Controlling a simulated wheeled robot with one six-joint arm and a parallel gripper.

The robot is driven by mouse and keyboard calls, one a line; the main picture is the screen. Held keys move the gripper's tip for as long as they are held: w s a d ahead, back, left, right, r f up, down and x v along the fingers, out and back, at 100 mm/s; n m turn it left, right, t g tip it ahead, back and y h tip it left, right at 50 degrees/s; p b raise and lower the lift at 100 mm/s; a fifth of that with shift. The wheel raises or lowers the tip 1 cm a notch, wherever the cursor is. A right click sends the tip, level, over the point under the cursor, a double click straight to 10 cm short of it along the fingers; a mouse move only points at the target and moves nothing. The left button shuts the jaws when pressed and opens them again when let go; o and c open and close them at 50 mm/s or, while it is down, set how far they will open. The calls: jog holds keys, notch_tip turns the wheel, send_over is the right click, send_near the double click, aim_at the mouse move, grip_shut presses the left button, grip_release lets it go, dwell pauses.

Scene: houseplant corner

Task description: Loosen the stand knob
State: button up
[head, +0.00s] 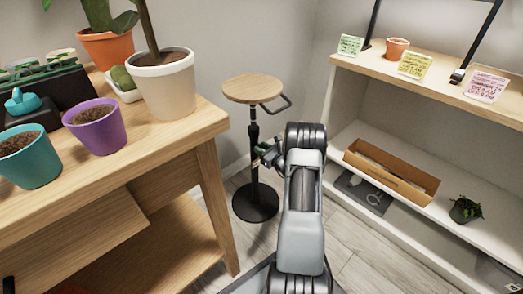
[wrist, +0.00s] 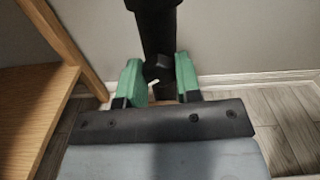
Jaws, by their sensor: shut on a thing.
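The stand (head: 255,185) has a round wooden top (head: 252,88), a black post and a round black base on the floor. It stands between the wooden bench and the white shelf. In the wrist view, the dark knob (wrist: 158,68) sits on the front of the black post (wrist: 157,30). My gripper (wrist: 158,80) has green fingers on both sides of the knob and is shut on it. In the head view, my gripper (head: 266,151) is at the post, below the wooden top. The knob is too small and covered to make out there.
A wooden bench (head: 205,125) on the left holds several pots, including a white pot (head: 163,90) near its edge. A white shelf unit (head: 400,150) on the right holds a cardboard box (head: 415,186) and a small plant (head: 466,209). A black handle (head: 280,106) juts from the stand's top.

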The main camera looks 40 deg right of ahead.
jog(key=n+b, duration=0.2)
jog(key=n, duration=1.2)
jog(key=shift+b, duration=0.4)
jog(key=shift+n, duration=7.4)
jog(key=o, duration=0.9)
jog(key=shift+r, duration=0.1)
